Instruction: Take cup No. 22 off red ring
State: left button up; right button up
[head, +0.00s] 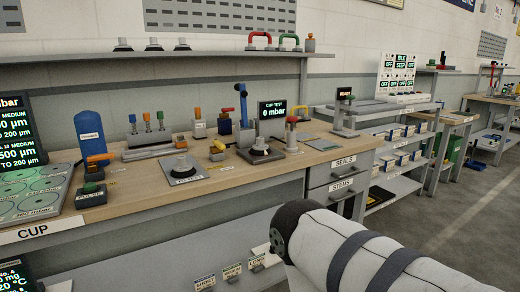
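I cannot make out a number 22 or a red ring on any cup. A dark cup-like part with a pale top (181,166) sits on a grey labelled plate at the middle of the bench. A similar dark part (260,149) sits on a dark base to its right. Three more small dark cup-like parts (153,45) stand on the upper shelf. Neither gripper is in view. One of my arm links, white with dark bands, fills the lower right and hides what lies behind it.
The wooden bench (135,195) carries a blue cylinder (90,134), coloured-handled tools (147,125) and a "CUP TEST" display (272,115) reading 0 mbar. Drawers marked SEALS and STEMS (342,178) are at its right end. Grey floor (455,225) is open at right.

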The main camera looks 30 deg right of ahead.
aim_at(260, 148)
jog(key=i+z, duration=0.15)
jog(key=z, duration=0.25)
jog(key=i+j+z, duration=0.1)
jog(key=z, duration=0.3)
jog(key=i+j+z, duration=0.15)
jog(key=z, duration=0.25)
jog(key=i+j+z, duration=0.2)
jog(key=z, duration=0.2)
jog(key=i+j+z, duration=0.15)
jog(key=z, duration=0.25)
